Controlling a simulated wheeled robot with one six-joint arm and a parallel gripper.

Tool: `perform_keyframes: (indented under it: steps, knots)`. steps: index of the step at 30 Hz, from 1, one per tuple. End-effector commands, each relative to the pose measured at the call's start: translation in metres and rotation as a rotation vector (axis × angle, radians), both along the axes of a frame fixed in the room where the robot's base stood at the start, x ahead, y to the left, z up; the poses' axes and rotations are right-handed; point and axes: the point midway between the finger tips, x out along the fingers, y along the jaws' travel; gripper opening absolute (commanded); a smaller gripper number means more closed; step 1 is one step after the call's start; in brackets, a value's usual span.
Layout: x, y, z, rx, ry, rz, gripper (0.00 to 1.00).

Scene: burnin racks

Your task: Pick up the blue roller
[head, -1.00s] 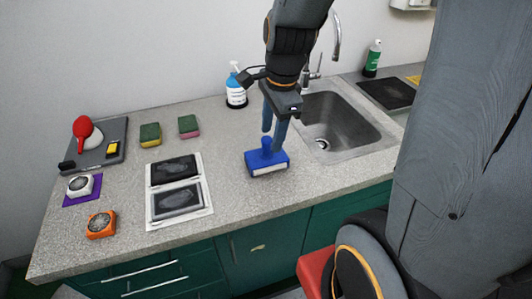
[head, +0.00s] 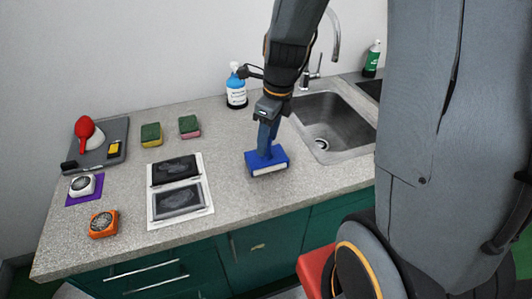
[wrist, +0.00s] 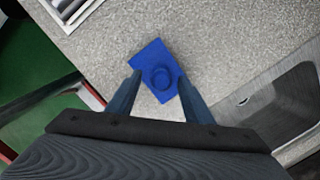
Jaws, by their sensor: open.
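The blue roller (head: 267,161) stands on the grey speckled counter, left of the sink, with its broad blue head down and a pale strip along its front lower edge. My gripper (head: 268,136) is directly above it, pointing down, with its fingers at the roller's upright handle. In the wrist view the roller (wrist: 151,66) shows from above, with its round handle top between the two open fingers of my gripper (wrist: 160,88). I cannot tell whether either finger touches the handle.
The sink (head: 333,125) lies to the right. A white and blue bottle (head: 236,92) stands behind. A white sheet with two dark plates (head: 206,205) lies left of the roller. Two sponges (head: 151,134) (head: 189,127) sit further back. The counter around the roller is clear.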

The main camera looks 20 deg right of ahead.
Motion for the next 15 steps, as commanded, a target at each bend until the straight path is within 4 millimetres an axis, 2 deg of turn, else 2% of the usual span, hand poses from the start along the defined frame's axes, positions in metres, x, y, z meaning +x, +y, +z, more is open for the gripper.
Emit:
perform_keyframes:
  steps: [6,15]
  knots:
    - [0.003,0.001,-0.025,0.001,0.002,-0.001,0.47]
    - [0.005,0.002,-0.034,-0.001,-0.001,0.001,0.47]
